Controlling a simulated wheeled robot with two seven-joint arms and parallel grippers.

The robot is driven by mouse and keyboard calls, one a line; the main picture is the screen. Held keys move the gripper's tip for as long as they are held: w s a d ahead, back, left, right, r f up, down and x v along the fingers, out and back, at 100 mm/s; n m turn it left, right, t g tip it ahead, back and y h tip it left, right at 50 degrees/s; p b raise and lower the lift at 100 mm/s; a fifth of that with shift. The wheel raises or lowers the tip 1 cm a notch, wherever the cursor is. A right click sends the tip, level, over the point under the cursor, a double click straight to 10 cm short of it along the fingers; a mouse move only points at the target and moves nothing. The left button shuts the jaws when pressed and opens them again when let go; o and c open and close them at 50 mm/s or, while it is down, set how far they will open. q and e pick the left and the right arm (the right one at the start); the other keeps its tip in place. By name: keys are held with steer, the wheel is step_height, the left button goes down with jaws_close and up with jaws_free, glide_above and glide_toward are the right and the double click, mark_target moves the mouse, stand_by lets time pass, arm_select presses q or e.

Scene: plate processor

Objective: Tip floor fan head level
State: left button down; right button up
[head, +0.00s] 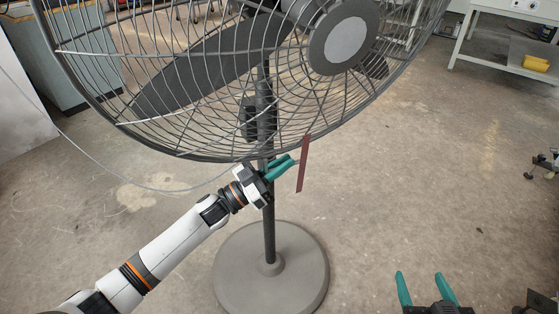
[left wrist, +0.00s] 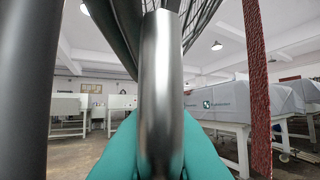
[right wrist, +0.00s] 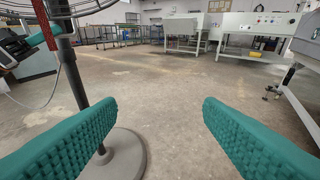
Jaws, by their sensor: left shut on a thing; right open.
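The floor fan's large grey wire-cage head (head: 215,75) fills the upper left of the head view, its round hub (head: 345,47) facing me. The head looks tilted, but I cannot tell its exact angle. It stands on a dark pole (head: 268,225) with a round grey base (head: 240,278). A dark red strip (head: 303,165) hangs from the lower rim. My left gripper (head: 284,166) is at the lower rim, in front of the pole, shut on a shiny metal bar (left wrist: 161,75) of the fan head. My right gripper (head: 427,290) is open and empty, low, right of the base.
A thin pale cable (head: 110,172) loops below the cage at left. A grey-green cabinet (head: 65,50) stands behind at left. The concrete floor right of the fan is clear.

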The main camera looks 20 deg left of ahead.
arm_select(q)
steer(key=s+d+r+n+t+y+p, duration=0.1)
steer(key=s+d+r+n+p, duration=0.2)
steer(key=p, duration=0.4)
steer(key=shift+s+d+r+n+t+y+p, duration=0.25)
steer(key=shift+s+d+n+y+p, duration=0.2)
steer(key=shift+s+d, duration=0.25)
arm_select(e)
steer(key=s+d+f+g+h, duration=0.1)
steer(key=s+d+f+g, duration=0.1)
steer(key=s+f+g, duration=0.4)
steer(key=s+d+f+g+h, duration=0.2)
steer(key=s+f+g, duration=0.3)
steer(key=f, duration=0.3)
steer(key=shift+s+d+f+m+g, duration=0.35)
steer(key=shift+s+d+g, duration=0.1)
steer(key=shift+s, duration=0.15)
arm_select(q)
steer(key=c, duration=1.5)
jaws_free()
steer(key=shift+s, duration=0.1)
arm_select(e)
steer(key=shift+s+d, duration=0.1)
